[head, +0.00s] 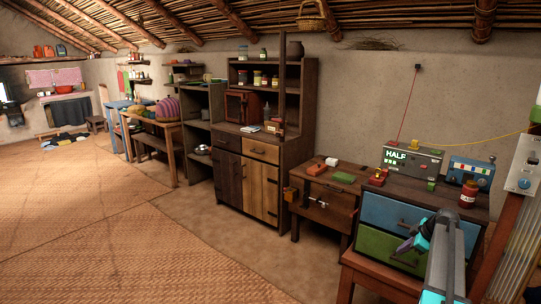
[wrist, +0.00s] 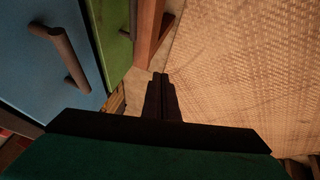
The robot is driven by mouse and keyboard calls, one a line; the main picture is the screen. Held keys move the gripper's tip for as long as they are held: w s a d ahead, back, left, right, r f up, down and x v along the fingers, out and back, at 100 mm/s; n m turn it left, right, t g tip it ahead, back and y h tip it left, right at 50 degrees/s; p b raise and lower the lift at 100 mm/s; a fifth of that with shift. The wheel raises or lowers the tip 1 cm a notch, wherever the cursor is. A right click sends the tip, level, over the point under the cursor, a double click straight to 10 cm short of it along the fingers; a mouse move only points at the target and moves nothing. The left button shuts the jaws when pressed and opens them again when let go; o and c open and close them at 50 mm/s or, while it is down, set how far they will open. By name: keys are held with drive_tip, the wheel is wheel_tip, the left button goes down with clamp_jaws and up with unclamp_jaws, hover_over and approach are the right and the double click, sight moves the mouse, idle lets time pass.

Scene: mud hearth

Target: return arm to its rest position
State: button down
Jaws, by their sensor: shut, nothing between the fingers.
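My arm reaches in from the lower right of the head view. My gripper (head: 404,248) is dark and sits in front of the drawer chest, near its green drawer (head: 387,250). In the wrist view my gripper (wrist: 160,77) shows its two dark fingers pressed together, with nothing between them. The fingers point toward the floor edge beside the chest. The blue drawer (wrist: 52,55) and its brown handle (wrist: 62,60) are to the left of the fingers, apart from them.
A grey device reading HALF (head: 411,161), a blue device (head: 470,172) and a red jar (head: 468,194) stand on the chest top. A small wooden table (head: 325,196) and a tall cupboard (head: 262,180) stand further left. The woven mat floor (head: 90,215) is open.

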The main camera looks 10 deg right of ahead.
drive_tip(key=a+f+n+g+y, duration=0.1)
drive_tip(key=a+f, duration=0.6)
drive_tip(key=a, duration=0.4)
drive_tip(key=a+f+n+g+y+p, duration=0.1)
drive_tip(key=a+f+g, duration=0.1)
drive_tip(key=a+f, duration=0.65)
drive_tip(key=a+f+g+y, duration=0.1)
drive_tip(key=a+f, duration=0.5)
drive_tip(key=a, duration=0.6)
drive_tip(key=s+a+f+g+h+p, duration=0.1)
drive_tip(key=s+a+f+g, duration=0.2)
drive_tip(key=s+a+f, duration=0.6)
drive_tip(key=s+a+f+g+p, duration=0.15)
drive_tip(key=s+a+f, duration=0.35)
drive_tip(key=s+a, duration=0.8)
drive_tip(key=s+m+g+h, duration=0.3)
drive_tip(key=s+m, duration=0.7)
drive_tip(key=s, duration=0.7)
drive_tip(key=shift+s+a+f+m, duration=0.3)
drive_tip(key=shift+s+f+m, duration=0.1)
drive_tip(key=shift+f, duration=0.05)
